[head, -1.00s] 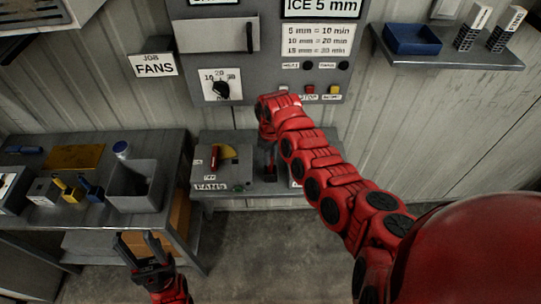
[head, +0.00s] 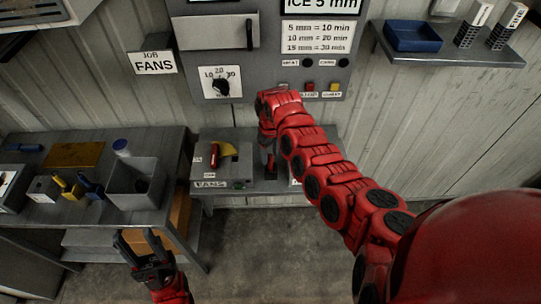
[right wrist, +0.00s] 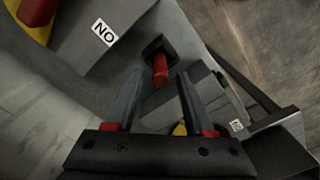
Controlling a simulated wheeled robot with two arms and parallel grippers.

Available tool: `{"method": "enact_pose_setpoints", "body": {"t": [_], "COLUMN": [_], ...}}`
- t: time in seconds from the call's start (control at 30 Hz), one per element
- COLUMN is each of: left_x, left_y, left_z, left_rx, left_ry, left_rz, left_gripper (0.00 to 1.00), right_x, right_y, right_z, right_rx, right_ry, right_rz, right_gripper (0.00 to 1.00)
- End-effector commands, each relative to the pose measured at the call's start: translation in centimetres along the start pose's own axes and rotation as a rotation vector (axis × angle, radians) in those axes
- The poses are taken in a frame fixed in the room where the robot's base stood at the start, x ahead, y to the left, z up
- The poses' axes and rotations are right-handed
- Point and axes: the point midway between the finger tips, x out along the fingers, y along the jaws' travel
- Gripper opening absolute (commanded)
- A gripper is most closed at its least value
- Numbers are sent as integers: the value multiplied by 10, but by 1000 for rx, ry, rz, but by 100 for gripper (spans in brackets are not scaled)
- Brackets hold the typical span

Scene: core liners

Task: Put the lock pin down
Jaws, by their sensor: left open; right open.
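A red pin (right wrist: 160,70), which looks like the lock pin, sticks out of a black square seat (right wrist: 156,46) in the right wrist view. My right gripper (right wrist: 157,76) is open, with its two fingers on either side of the pin's near end and no visible contact. In the head view my right gripper (head: 268,158) is low over the right part of the FANS unit (head: 240,183), mostly hidden by my own wrist. My left gripper (head: 146,243) is open and empty, in front of the left bench.
A red handle (head: 214,157) on a yellow part stands left of my right gripper. A grey bin (head: 135,190) and several tools are on the left bench (head: 60,212). The control panel (head: 265,60) rises behind. A shelf (head: 450,58) with a blue tray (head: 412,36) is at upper right.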

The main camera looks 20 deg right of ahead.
Motion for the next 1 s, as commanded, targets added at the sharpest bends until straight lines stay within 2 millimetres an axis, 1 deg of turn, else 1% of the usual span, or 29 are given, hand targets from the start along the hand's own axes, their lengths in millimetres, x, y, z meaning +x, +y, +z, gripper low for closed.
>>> {"method": "enact_pose_setpoints", "body": {"t": [0.07,0.17,0.37,0.4,0.5,0.7,1.0], "left_x": [-7,-16,-37,-34,-36,-36,-36], "left_y": [0,1,2,2,2,2,2], "left_z": [1,3,6,6,6,6,6], "left_rx": [0,0,0,0,0,0,0], "left_ry": [0,0,0,0,0,0,0], "left_rz": [0,0,0,0,0,0,0], "left_gripper": [50,50,50,50,50,50,50], "right_x": [-6,-21,-63,-74,-93,-109,-113], "right_y": [0,0,1,2,2,1,0], "right_z": [0,-1,0,1,1,1,1], "right_rx": [2,3,2,3,2,3,1], "right_ry": [0,4,3,1,-2,-2,-3], "right_rz": [0,0,2,1,3,0,-2], "right_gripper": [53,53,53,53,53,53,53]}}
